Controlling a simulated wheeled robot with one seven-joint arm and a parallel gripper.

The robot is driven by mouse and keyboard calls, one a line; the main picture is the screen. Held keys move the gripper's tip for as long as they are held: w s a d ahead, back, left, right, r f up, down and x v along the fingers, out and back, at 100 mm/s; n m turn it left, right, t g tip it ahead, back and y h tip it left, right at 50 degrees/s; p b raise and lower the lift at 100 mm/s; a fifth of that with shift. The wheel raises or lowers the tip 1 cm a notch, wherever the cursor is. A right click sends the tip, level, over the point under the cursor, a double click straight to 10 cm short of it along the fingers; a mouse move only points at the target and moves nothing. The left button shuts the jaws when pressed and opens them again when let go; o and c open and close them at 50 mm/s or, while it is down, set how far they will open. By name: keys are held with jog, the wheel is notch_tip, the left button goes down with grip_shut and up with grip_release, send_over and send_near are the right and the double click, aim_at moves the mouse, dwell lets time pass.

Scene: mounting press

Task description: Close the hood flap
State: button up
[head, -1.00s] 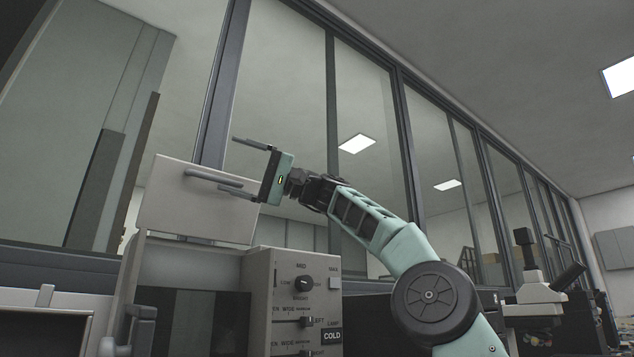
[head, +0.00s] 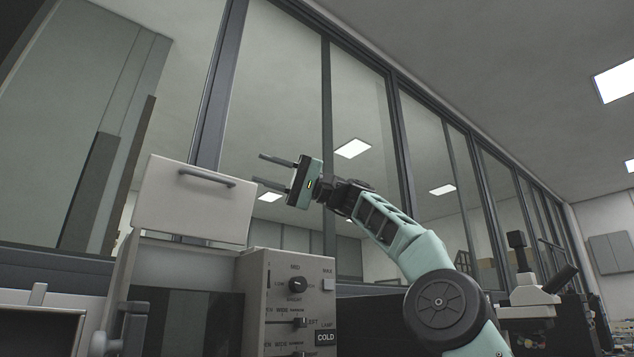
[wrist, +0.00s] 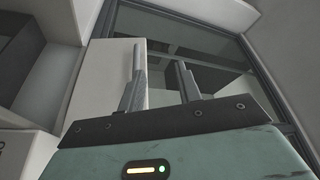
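The hood flap is a pale panel (head: 165,213) with a dark bar handle (head: 207,177) along its upper part. It stands raised above the opening of the press (head: 185,268). My gripper (head: 257,168) is up and to the right of the flap in the head view, its two fingers apart and pointing left, with nothing between them. The fingers look clear of the handle. In the wrist view my gripper (wrist: 160,56) is also open and empty. A pale panel (wrist: 108,72), probably the flap, lies behind the left finger there.
The press's control panel (head: 292,300) with knobs and a COLD label is below my gripper. A microscope (head: 528,290) stands at the right. A glass partition (head: 285,110) runs behind. The air around my gripper looks free.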

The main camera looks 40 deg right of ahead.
jog(key=r+v, duration=0.2)
jog(key=v, duration=0.8)
jog(key=shift+s+d+f, duration=0.3)
jog(key=shift+d+f, duration=0.05)
jog(key=shift+f, duration=0.15)
dwell(0.5)
